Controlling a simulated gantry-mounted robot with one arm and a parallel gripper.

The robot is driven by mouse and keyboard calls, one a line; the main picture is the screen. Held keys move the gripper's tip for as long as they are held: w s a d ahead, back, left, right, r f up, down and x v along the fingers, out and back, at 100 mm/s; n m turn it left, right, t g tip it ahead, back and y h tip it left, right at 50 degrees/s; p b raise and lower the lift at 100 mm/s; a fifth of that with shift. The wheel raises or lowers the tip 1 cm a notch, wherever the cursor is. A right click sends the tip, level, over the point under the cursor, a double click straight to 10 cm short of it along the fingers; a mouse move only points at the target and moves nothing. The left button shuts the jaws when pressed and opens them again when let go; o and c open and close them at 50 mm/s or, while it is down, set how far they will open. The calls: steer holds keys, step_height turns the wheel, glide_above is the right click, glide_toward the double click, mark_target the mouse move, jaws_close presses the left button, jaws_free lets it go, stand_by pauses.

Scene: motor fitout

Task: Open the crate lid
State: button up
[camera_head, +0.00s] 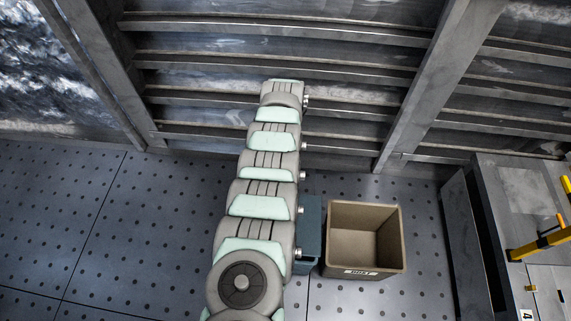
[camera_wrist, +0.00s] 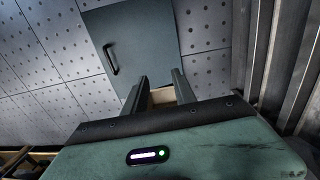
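The teal crate (camera_head: 311,225) stands on the floor, mostly hidden behind my arm in the head view. In the wrist view its flat grey-teal lid (camera_wrist: 150,40) fills the upper middle and looks closed. A dark bar handle (camera_wrist: 110,58) sits near the lid's left edge. My gripper (camera_wrist: 160,82) shows at the bottom of the lid in the wrist view, its two fingers apart. The handle is to the left of the fingers and not between them. No held object shows. My gripper is hidden behind my arm in the head view.
An open, empty-looking tan box (camera_head: 364,273) stands right of the crate. A grey bench (camera_head: 515,190) with yellow handles is at far right. The ribbed metal wall (camera_head: 350,75) is behind. Dotted floor (camera_head: 150,220) left of my arm is clear.

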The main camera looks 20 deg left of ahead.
step_height(320, 180, up, 4)
steer(key=shift+w+p, duration=0.15)
steer(key=shift+p, duration=0.45)
